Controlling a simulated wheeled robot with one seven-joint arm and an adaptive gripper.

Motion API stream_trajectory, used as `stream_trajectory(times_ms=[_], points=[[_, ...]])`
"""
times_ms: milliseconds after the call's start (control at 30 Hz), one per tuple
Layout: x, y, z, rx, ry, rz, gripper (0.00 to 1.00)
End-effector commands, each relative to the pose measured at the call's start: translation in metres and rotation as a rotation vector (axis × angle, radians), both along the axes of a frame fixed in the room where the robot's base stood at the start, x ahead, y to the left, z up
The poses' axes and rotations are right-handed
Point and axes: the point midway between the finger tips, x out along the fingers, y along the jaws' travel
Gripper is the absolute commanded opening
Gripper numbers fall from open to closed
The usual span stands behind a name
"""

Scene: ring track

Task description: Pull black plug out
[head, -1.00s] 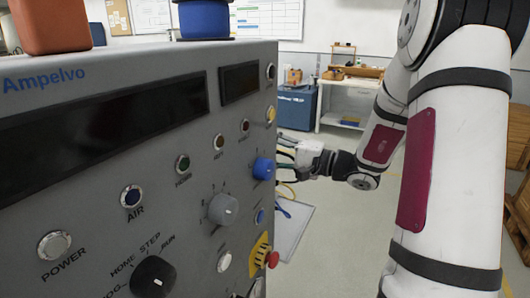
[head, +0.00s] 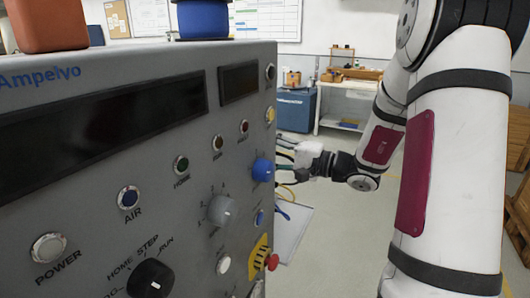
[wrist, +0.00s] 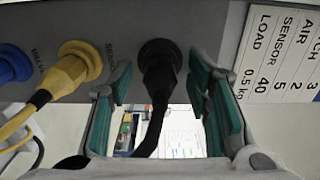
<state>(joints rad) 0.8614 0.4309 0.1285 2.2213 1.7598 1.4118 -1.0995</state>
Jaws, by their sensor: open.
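The black plug (wrist: 160,62) sits in its round socket on the grey panel in the wrist view, with its black cable hanging down from it. My gripper (wrist: 158,82) is open, with one teal-padded finger on each side of the plug and a visible gap on both sides. In the head view my gripper (head: 287,152) is at the right side of the grey machine (head: 120,140), its fingertips partly hidden behind the panel edge. The black plug is hidden there.
A yellow plug (wrist: 75,65) and a blue plug (wrist: 12,64) sit left of the black plug, with a yellow cable near my left finger. A white label (wrist: 280,50) is at the right. A workbench (head: 345,120) and blue bin (head: 296,108) stand in the background.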

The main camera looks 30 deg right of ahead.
Motion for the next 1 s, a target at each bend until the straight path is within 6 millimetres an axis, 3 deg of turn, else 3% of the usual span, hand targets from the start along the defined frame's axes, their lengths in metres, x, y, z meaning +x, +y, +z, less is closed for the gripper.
stream_trajectory(times_ms=[867, 1000], points=[[-0.0001, -0.0001, 0.0001, 0.000, 0.000, 0.000, 0.45], [-0.0001, -0.0001, 0.0001, 0.000, 0.000, 0.000, 0.16]])
